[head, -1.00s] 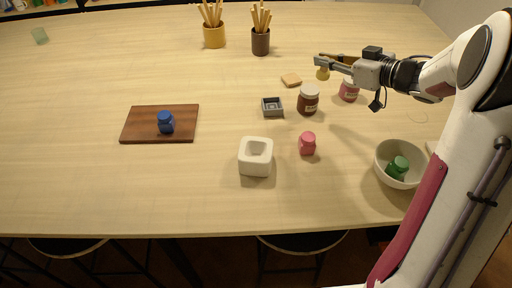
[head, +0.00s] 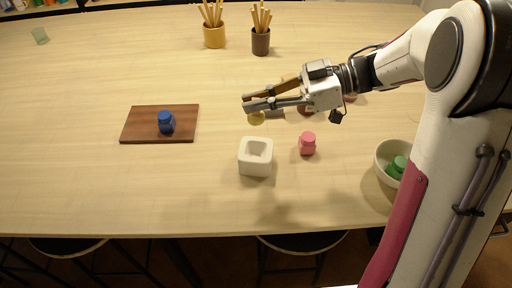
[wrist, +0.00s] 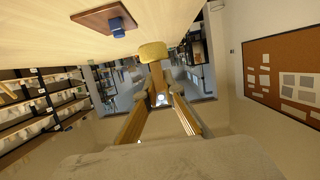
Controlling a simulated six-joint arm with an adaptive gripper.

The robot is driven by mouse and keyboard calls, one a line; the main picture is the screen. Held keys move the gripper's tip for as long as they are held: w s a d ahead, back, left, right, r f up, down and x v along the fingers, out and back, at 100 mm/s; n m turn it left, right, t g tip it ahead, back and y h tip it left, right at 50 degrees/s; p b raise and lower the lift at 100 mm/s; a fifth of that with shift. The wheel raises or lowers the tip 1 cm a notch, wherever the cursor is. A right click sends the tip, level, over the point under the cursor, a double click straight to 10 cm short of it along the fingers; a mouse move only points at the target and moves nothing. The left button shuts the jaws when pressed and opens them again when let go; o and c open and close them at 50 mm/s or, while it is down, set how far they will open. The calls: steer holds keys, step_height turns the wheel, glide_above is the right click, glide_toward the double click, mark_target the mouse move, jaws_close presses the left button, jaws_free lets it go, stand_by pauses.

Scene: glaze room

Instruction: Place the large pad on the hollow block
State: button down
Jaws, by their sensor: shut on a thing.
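The hollow block (head: 256,170) is white with a square opening in its top and stands on the table, in the middle of the head view. My gripper (head: 250,104) is shut on a small rounded yellow pad (head: 256,118), held above the table just behind the block, apart from it. The pad also shows between the fingertips in the wrist view (wrist: 153,51). The block is not visible in the wrist view.
A pink jar (head: 307,145) stands close right of the block. A blue jar (head: 166,124) sits on a brown board (head: 135,126) to the left. A bowl (head: 382,158) holding a green jar (head: 398,166) is at right. The front of the table is clear.

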mark_target(256, 123)
steer(key=shift+s+r, duration=0.15)
steer(key=shift+f, duration=3.15)
steer(key=shift+f, duration=1.85)
steer(key=shift+f, duration=0.15)
steer(key=c, duration=2.2)
jaws_free()
steer(key=shift+o, duration=0.2)
